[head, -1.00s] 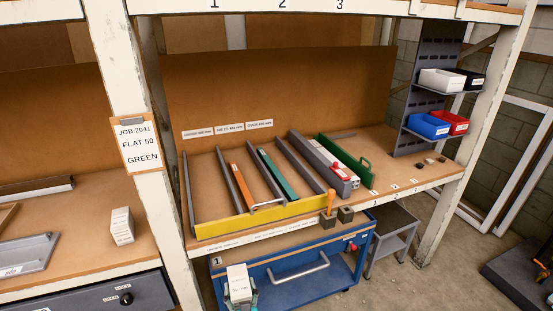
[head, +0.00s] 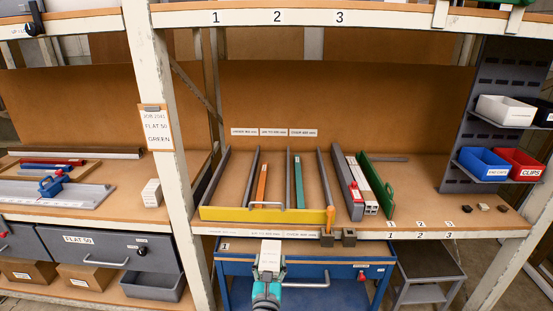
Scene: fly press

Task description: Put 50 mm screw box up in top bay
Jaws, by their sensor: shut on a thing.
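My gripper (head: 267,282) is at the bottom centre of the head view, shut on a white box (head: 270,256) with a printed label too small to read surely. I take it for the 50 mm screw box. It is held upright in front of the blue cart, below the bench edge. The top shelf (head: 390,20) crosses the top of the view, with bays marked 1, 2 and 3 on its front edge. The shelf's upper surface is mostly out of view. Another white box (head: 152,193) stands on the left bench.
A yellow-fronted rack (head: 262,215) holds orange and teal bars on the main bench. White, blue and red bins (head: 518,163) hang at the right. An upright post (head: 168,120) carries a job card. A blue cart (head: 340,262) stands below the bench.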

